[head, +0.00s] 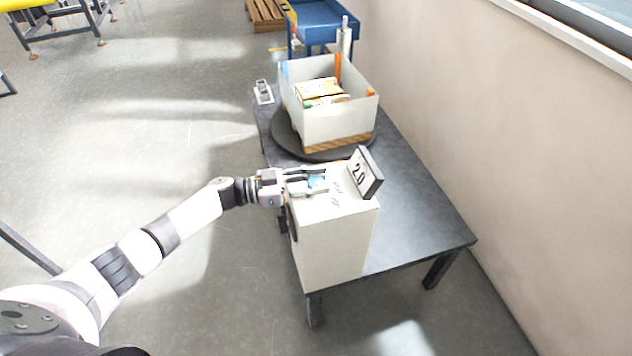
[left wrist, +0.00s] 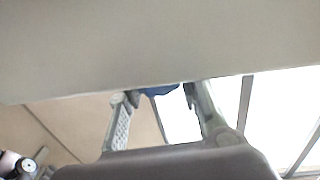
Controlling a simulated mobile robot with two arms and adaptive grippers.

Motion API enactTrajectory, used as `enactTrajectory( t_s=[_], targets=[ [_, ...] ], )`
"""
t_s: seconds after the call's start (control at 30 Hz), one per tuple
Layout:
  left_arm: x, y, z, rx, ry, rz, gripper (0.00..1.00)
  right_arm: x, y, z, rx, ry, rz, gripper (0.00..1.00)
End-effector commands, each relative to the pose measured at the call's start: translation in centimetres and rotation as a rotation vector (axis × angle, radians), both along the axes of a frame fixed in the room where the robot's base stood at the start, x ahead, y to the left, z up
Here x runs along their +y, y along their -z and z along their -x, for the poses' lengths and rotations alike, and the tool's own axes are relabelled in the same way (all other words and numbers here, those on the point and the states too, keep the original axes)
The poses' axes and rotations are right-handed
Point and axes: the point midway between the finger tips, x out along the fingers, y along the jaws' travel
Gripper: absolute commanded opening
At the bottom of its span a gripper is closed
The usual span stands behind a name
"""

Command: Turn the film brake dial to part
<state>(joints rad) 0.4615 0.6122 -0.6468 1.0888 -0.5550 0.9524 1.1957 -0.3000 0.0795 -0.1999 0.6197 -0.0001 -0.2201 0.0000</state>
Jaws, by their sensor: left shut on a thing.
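The film brake dial (head: 317,182) is a small blue knob on top of the pale machine box (head: 335,245). In the left wrist view, a blue part of the dial (left wrist: 160,90) shows between my fingers at the box edge. My left gripper (head: 314,180) comes in from the left with its fingers on either side of the dial, shut on it. The dark marks on the box top next to the dial are too small to read. The dial's pointer cannot be made out. My right gripper is not in view.
A tilted sign reading "2.0" (head: 365,173) stands at the box's right edge. Behind it, a pale open crate with cartons (head: 330,124) stands on a round dark turntable (head: 288,138). The dark table (head: 425,215) is clear on the right, beside the wall.

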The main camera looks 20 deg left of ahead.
Motion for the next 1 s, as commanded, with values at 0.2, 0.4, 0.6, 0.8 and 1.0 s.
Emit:
enactTrajectory(
  t_s=[0.2,0.4,0.6,0.8,1.0],
  targets=[
    [0.0,-0.2,-0.1,-0.002,-0.001,0.004,0.40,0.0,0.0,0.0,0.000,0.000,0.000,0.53],
    [0.0,-0.1,-0.1,-0.001,-0.001,0.002,0.53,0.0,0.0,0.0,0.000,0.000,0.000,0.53],
    [0.0,-0.1,0.0,0.000,-0.001,0.001,0.53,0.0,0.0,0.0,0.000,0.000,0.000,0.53],
    [0.8,0.0,0.3,0.000,-0.002,0.000,0.53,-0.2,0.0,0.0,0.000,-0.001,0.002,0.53],
    [4.1,0.1,2.0,0.001,-0.004,-0.003,0.53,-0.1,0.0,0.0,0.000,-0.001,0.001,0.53]
  ],
)
